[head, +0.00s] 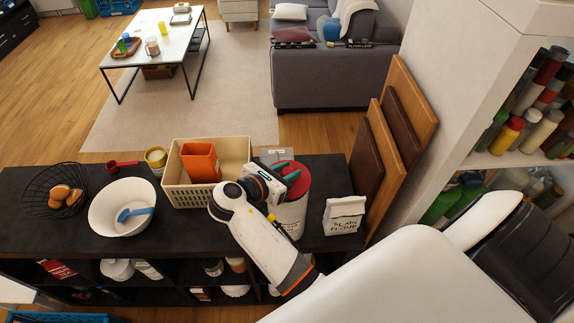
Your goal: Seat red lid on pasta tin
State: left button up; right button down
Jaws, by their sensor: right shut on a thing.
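The pasta tin (297,215) is a whitish cylinder standing on the dark shelf top, right of the cream basket. The red lid (300,187) is at the top of the tin, partly covered by my gripper. My right gripper (287,186) reaches over the tin from the front and is shut on the red lid. From this angle I cannot tell whether the lid sits flush on the rim or is slightly above it. My left gripper is not in view.
The cream basket (176,196) with an orange container (200,162) stands close left of the tin. A white flour bag (344,214) stands to its right. Wooden boards (385,160) lean further right. A white bowl (105,222) and wire basket (42,197) are at left.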

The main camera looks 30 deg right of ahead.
jog(key=shift+f, duration=1.1)
dwell(0.3)
jog(key=c, duration=1.4)
grip_release()
jog(key=o, duration=0.5)
jog(key=shift+o, duration=0.2)
jog(key=shift+r, duration=0.1)
